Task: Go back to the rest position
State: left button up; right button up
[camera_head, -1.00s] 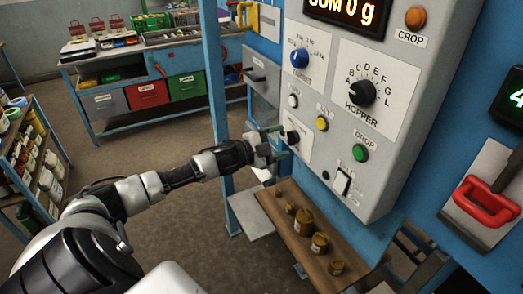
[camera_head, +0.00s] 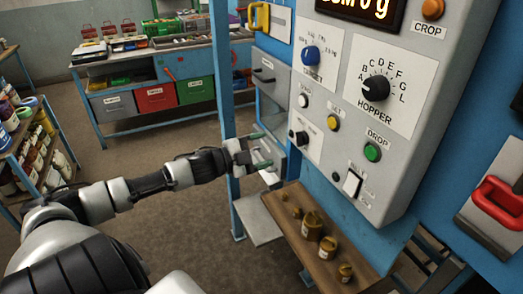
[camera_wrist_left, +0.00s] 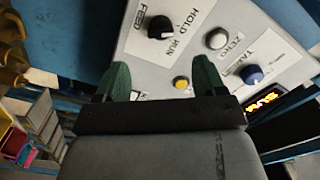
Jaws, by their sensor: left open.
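My left gripper (camera_head: 262,150) is open and empty in the head view, in front of the lower left of the grey control panel (camera_head: 405,165) and apart from it. Its two green fingers also show in the left wrist view (camera_wrist_left: 163,85), spread apart with the panel beyond them. The panel has a black feed knob (camera_wrist_left: 160,28), a blue knob (camera_head: 310,55), a black hopper knob (camera_head: 375,88), a yellow button (camera_head: 333,123) and a green drop button (camera_head: 372,152). My right gripper is not in view.
A wooden shelf (camera_head: 285,222) under the panel holds several brass weights (camera_head: 327,247). A blue post (camera_head: 222,90) stands close behind my left gripper. A red handle (camera_head: 497,203) is at the right. A workbench with drawers (camera_head: 155,98) and a rack of jars (camera_head: 35,150) stand beyond open floor.

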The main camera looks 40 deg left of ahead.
pick_arm(q)
jog(key=s+a+f+n+g+y+b, duration=0.1)
jog(key=s+a+f+n+y, duration=0.2)
jog(key=f, duration=0.9)
jog(key=s+a+f+n+g+y+b, duration=0.1)
jog(key=a+f+n+y, duration=0.3)
jog(key=f, duration=0.8)
jog(key=s+d+f+n+g+y, duration=0.1)
jog(key=s+f+n+g, duration=0.1)
jog(key=s+f, duration=0.45)
jog(key=s+d+f+n+g+y, duration=0.1)
jog(key=s+f+n+g, duration=0.15)
jog(key=f, duration=0.75)
jog(key=s+d+f+n+g+b, duration=0.1)
jog(key=s+d+f+g, duration=0.1)
jog(key=s+d+f, duration=0.45)
jog(key=s+d+f+n+g+b, duration=0.1)
jog(key=s+d+f+g, duration=0.25)
jog(key=s+f, duration=0.6)
jog(key=s+d+f+g+h, duration=0.1)
jog(key=s+d+f, duration=0.3)
jog(key=s+d, duration=0.2)
jog(key=s+d+f+g+h, duration=0.1)
jog(key=s+d+f+g, duration=0.1)
jog(key=s+d+f, duration=0.2)
jog(key=s+d, duration=0.3)
jog(key=s, duration=0.1)
jog(key=shift+s+d+g+b, duration=0.3)
jog(key=shift+s+b, duration=0.05)
jog(key=shift+s, duration=0.05)
